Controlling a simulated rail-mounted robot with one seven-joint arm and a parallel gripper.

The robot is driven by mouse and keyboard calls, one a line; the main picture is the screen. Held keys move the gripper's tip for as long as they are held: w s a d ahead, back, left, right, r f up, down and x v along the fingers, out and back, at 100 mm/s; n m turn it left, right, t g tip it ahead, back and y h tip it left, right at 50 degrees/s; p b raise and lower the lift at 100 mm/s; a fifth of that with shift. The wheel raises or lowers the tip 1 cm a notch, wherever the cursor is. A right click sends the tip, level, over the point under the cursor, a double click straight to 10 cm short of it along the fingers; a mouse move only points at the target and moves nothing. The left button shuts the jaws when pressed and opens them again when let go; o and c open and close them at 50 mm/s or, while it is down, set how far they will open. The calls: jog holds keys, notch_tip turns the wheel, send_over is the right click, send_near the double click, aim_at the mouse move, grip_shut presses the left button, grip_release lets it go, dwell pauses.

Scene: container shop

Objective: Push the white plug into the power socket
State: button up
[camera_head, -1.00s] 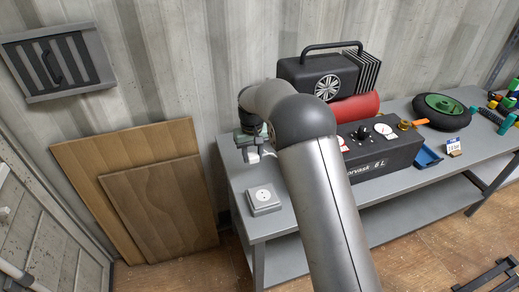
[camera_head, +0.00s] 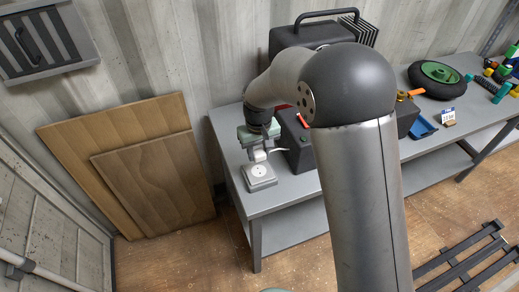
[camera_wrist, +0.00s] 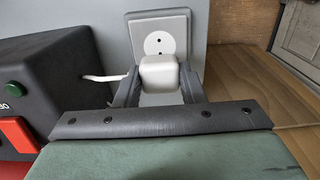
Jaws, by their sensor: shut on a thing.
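The white plug (camera_wrist: 158,74) is between the fingers of my gripper (camera_wrist: 160,85) in the wrist view, with its white cord leading off to the left. My gripper is shut on it. The power socket (camera_wrist: 159,37) is a light square plate with a round face and two holes, just beyond the plug. In the head view my gripper (camera_head: 257,153) is above the back edge of the socket (camera_head: 259,176), which sits on the left end of the bench. The plug's front end is hidden, so I cannot tell whether it touches the socket.
The grey bench (camera_head: 286,191) has bare room around the socket. A dark compressor box (camera_wrist: 48,88) with a red panel and a green button stands close at the left in the wrist view. A blue tray (camera_head: 422,128) and a black wheel (camera_head: 437,76) lie farther right.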

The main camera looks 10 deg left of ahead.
aim_at(259, 171)
jog(key=shift+f+b, duration=1.55)
jog(key=shift+f, duration=1.2)
jog(key=shift+f+b, duration=0.6)
jog(key=shift+b, duration=0.15)
dwell(0.3)
jog(key=o, duration=1)
jog(key=shift+r, duration=0.1)
notch_tip(259, 171, up, 17)
jog(key=shift+r+b, duration=0.15)
jog(key=shift+b, duration=0.4)
jog(key=s+d+m, duration=0.2)
jog(key=s+d, duration=0.1)
jog(key=d, duration=0.5)
jog(key=s+d+m, duration=0.1)
jog(key=s+d, duration=0.2)
jog(key=d, duration=0.5)
jog(key=s+d+f+m, duration=0.1)
jog(key=s+d, duration=0.3)
jog(key=s, duration=0.1)
jog(key=s+d+f+m, duration=0.1)
jog(key=s+d+f, duration=0.1)
jog(key=s+d, duration=0.2)
jog(key=s+d+f+m, duration=0.2)
jog(key=s+d, duration=0.2)
jog(key=s, duration=0.3)
jog(key=shift+d+f, duration=0.2)
jog(key=shift+d, duration=0.15)
